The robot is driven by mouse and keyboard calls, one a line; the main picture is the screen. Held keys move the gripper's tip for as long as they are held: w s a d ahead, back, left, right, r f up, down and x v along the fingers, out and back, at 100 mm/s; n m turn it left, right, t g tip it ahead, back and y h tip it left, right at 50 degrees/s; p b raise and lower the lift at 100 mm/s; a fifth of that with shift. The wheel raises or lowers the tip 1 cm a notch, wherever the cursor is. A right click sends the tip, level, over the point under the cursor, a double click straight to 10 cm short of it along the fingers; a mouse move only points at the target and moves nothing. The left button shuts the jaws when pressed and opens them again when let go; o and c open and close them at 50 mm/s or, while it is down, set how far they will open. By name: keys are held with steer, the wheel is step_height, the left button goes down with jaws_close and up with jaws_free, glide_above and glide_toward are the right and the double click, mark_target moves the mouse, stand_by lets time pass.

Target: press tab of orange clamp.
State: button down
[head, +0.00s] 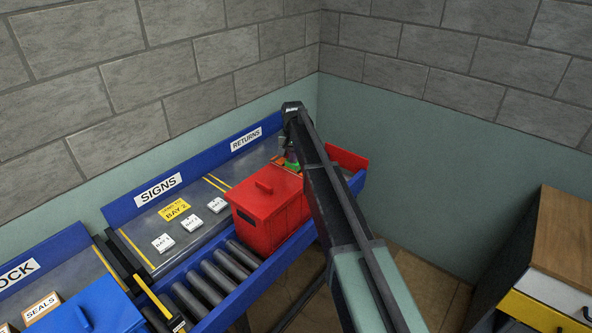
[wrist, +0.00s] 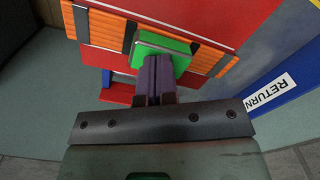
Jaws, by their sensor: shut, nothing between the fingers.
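The orange clamp (wrist: 105,28) shows in the wrist view as an orange bar with dark bands, lying across a red surface. A green block (wrist: 178,47), which looks like its tab, sits at the bar's middle. My gripper (wrist: 158,62) is shut, with its purple fingers together and empty. The fingertips overlap the green block in the picture; whether they touch it I cannot tell. In the head view my gripper (head: 290,156) is small and partly hidden behind my arm, with a bit of green just below it.
A red lidded box (head: 262,222) stands on the blue-edged bench, in front of my gripper. Small white tags (head: 192,223) and a yellow card (head: 174,210) lie left of it, above rollers (head: 215,277). The RETURNS sign (head: 246,139) is on the blue back rail.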

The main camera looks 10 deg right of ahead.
steer(key=shift+s, duration=0.1)
stand_by(0.3)
step_height(320, 180, up, 9)
steer(key=p, duration=0.9)
steer(key=s+f+n+b, duration=0.2)
steer(key=s+f+b, duration=0.1)
steer(key=s, duration=1.7)
steer(key=s+f+n+b, duration=0.2)
steer(key=s+f+b, duration=0.1)
steer(key=s, duration=1.8)
steer(key=shift+f, duration=0.3)
